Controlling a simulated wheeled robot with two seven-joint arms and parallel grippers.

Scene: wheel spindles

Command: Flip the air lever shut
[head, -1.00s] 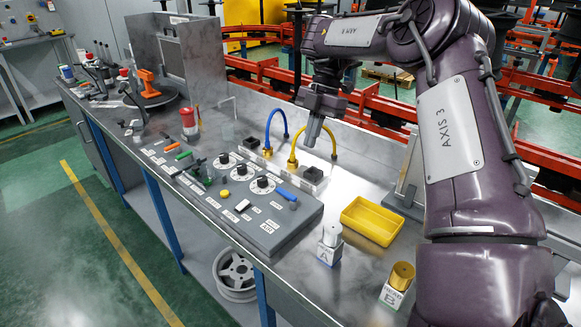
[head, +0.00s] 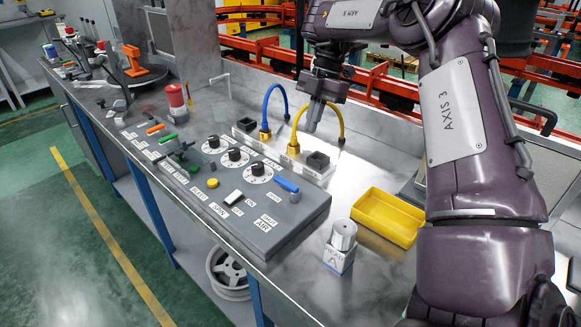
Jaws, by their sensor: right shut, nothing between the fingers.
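The control panel (head: 233,226) is a grey sloped box on the metal bench. The blue lever (head: 287,185) sits near its right end, above labels that appear to read SHUT and AIR. It points toward the upper left, with its pivot at the lower right. My right gripper (head: 312,126) is shut and empty, pointing down above the bench behind the panel. It is apart from the blue lever and overlaps the yellow hose in the picture. My left gripper is out of view.
A yellow hose (head: 341,117) and a blue hose (head: 268,103) arch behind the panel. A yellow tray (head: 365,224) and a silver cylinder on a block (head: 343,236) stand to the right. A red beacon (head: 176,97) stands behind the panel's left end.

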